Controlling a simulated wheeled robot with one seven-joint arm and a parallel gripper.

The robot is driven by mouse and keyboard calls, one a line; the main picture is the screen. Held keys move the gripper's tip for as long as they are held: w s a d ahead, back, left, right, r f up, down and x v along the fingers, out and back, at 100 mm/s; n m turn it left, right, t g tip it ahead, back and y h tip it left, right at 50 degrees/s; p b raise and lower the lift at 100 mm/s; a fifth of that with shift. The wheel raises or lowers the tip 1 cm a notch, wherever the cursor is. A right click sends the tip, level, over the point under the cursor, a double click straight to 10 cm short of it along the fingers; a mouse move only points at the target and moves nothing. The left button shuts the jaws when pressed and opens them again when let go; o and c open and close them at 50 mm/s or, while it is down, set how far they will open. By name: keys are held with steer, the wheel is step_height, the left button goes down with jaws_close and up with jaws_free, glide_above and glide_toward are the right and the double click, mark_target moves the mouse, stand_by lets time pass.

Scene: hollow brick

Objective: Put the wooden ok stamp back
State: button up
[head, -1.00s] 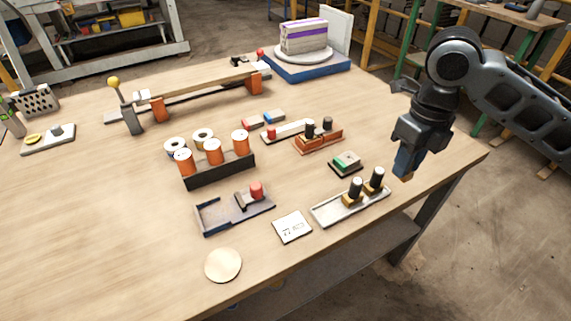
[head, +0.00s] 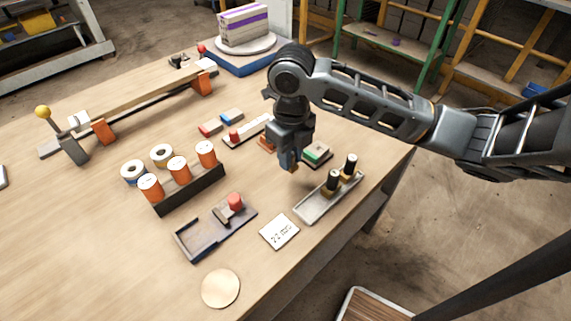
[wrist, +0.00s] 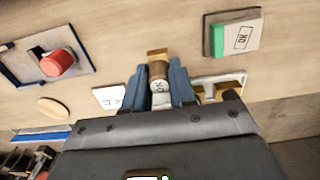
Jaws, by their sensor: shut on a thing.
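My gripper (head: 289,160) is shut on a wooden stamp and held above the table. The stamp's light wooden tip shows below the fingers in the head view. In the wrist view the stamp (wrist: 158,70) sits between the two blue-grey fingers, with an "OK" mark on its end. A pale tray (head: 312,208) lies to the right and nearer the front edge. It holds two black-handled wooden stamps at its far end, and its near-left end is bare. In the wrist view the tray is mostly hidden behind my gripper.
A white card (head: 279,232) lies left of the tray. A dark tray with a red-knobbed piece (head: 216,227), a round wooden disc (head: 221,288) and a rack of orange spools (head: 190,188) stand further left.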

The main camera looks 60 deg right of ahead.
steer(key=shift+w+a+f, duration=0.3)
steer(key=shift+w+f, duration=0.05)
steer(key=shift+w, duration=0.1)
steer(key=shift+f+p, duration=0.35)
steer(key=shift+f, duration=1.65)
steer(key=shift+f, duration=0.1)
steer(key=o, duration=0.8)
steer(key=shift+o, duration=0.2)
